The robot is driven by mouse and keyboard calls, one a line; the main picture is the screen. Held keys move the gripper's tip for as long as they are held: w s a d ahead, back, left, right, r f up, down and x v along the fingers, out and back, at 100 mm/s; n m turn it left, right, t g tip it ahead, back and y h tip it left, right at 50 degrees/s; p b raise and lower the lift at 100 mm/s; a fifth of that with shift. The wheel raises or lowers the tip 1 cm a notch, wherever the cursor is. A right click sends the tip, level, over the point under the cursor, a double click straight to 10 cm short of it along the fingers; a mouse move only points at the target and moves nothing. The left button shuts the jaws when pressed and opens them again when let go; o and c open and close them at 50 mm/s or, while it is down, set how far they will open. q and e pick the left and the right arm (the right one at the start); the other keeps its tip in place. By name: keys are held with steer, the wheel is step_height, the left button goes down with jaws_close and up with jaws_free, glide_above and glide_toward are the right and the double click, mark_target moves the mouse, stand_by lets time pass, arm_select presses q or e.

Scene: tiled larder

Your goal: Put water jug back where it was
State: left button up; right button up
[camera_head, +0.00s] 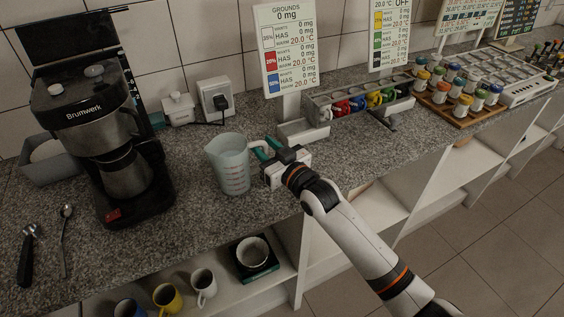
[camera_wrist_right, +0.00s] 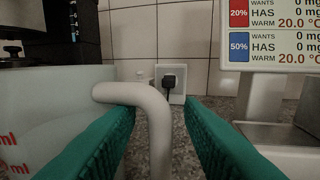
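The water jug (camera_head: 230,168) is a translucent pale-blue measuring jug with red marks. It stands upright on the granite counter, right of the coffee machine. My right gripper (camera_head: 264,149) is at the jug's handle side, on its right. In the right wrist view, the jug's wall (camera_wrist_right: 45,115) fills the left side, and its pale handle (camera_wrist_right: 158,118) stands between my two green fingers (camera_wrist_right: 158,108). The fingers are apart, with a clear gap between the handle and the right finger. My left gripper is not in view.
The black coffee machine (camera_head: 105,130) stands left of the jug. A wall socket with a plug (camera_head: 218,101) and a sign (camera_head: 286,50) are behind. A rack of coloured items (camera_head: 360,102) is to the right. Mugs (camera_head: 168,297) sit on the shelf below. Counter before the rack is clear.

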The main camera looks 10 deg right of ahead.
steer(key=v, duration=0.8)
steer(key=shift+s+b, duration=0.25)
steer(key=shift+b, duration=0.1)
steer(key=shift+d, duration=0.1)
